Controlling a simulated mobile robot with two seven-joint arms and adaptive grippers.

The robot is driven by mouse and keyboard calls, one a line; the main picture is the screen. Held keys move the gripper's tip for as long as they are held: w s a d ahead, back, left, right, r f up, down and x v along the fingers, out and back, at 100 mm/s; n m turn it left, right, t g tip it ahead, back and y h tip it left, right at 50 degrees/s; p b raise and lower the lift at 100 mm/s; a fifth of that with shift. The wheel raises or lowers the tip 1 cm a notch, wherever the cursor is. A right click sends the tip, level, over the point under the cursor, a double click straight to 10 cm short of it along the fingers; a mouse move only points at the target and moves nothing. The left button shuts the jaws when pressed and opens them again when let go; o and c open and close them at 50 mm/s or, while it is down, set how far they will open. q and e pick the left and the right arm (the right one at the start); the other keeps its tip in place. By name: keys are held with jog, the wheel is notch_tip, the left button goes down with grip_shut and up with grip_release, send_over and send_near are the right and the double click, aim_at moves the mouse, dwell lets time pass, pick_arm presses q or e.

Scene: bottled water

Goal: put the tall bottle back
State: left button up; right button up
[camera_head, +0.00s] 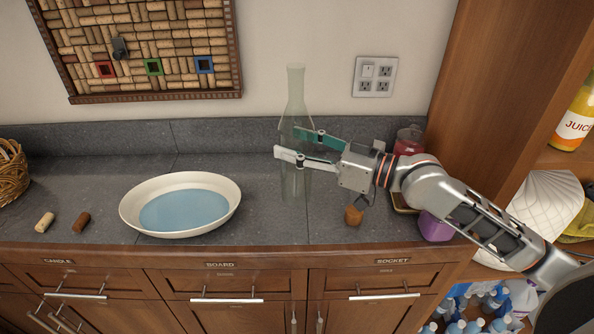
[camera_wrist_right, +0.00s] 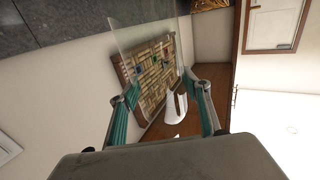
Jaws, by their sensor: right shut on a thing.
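The tall bottle (camera_head: 296,95) is clear, faintly green glass with a narrow neck. It is upright over the counter, right of the white bowl (camera_head: 128,214). I cannot tell whether its base touches the counter. My right gripper (camera_head: 289,142) reaches in from the right and is shut on the bottle's body, one finger on the near side and one behind. In the right wrist view the teal-padded fingers (camera_wrist_right: 163,106) stand either side of a see-through sheet of glass (camera_wrist_right: 150,48). My left gripper is not in view.
Shelves with a juice bottle (camera_head: 574,125) and several water bottles (camera_head: 455,326) stand at right.

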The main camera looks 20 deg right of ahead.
aim_at(297, 169)
notch_tip(297, 169, down, 6)
jog(key=shift+r+b, duration=0.15)
jog(key=shift+b, duration=0.5)
jog(key=shift+f, duration=0.2)
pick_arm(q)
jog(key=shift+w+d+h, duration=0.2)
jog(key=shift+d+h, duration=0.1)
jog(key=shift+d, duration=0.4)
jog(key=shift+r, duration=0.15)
pick_arm(e)
jog(key=o, duration=1.8)
jog(key=shift+f, duration=0.2)
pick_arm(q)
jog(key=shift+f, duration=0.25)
